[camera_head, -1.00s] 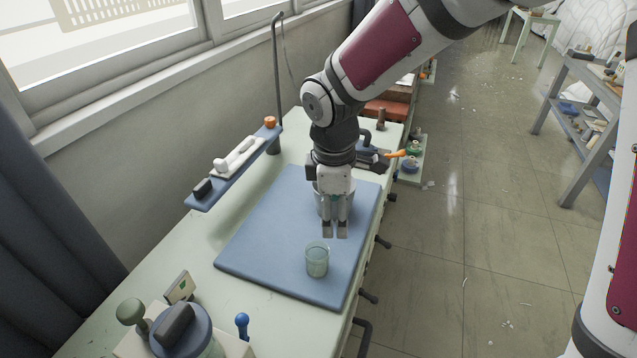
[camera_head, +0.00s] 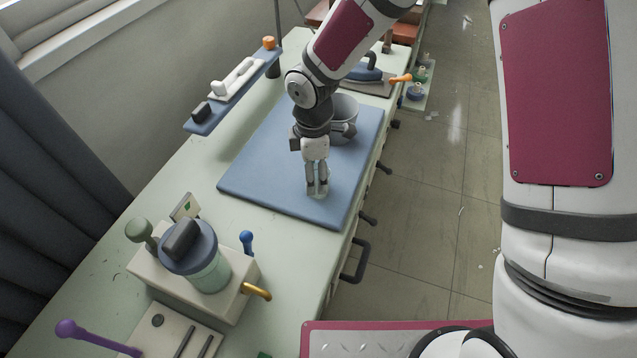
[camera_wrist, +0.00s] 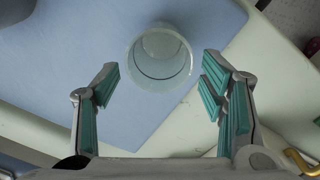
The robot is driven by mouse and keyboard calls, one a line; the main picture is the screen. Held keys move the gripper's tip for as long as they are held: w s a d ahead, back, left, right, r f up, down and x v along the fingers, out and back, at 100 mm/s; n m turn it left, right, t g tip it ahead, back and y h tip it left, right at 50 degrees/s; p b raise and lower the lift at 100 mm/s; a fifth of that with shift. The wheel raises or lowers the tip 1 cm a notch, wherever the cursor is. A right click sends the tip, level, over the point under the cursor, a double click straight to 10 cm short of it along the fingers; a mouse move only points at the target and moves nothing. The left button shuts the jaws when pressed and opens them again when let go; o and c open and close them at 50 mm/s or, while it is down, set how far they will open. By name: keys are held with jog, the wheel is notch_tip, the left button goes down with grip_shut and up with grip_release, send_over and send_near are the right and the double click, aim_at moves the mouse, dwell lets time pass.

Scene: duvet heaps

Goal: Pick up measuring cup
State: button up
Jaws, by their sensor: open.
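The measuring cup (camera_wrist: 160,70) is a clear, greenish cup standing on the blue mat (camera_head: 262,170). In the head view the cup (camera_head: 318,190) is mostly hidden behind my fingers. My gripper (camera_head: 317,191) points down over it. In the wrist view my gripper (camera_wrist: 160,86) is open, with a green-padded finger on each side of the cup. Gaps show between the pads and the cup's rim. The cup sits slightly beyond the middle of the jaws, towards the top of the picture.
A grey pot (camera_head: 346,112) stands on the mat behind my gripper. A blender-like machine (camera_head: 206,262) stands at the front left. A shelf (camera_head: 232,98) with small items runs along the left. An iron (camera_head: 366,72) sits at the back. The mat's left part is clear.

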notch_tip(320, 180, down, 5)
jog(key=shift+w, duration=0.1)
jog(key=shift+c, duration=0.2)
jog(key=c, duration=1.3)
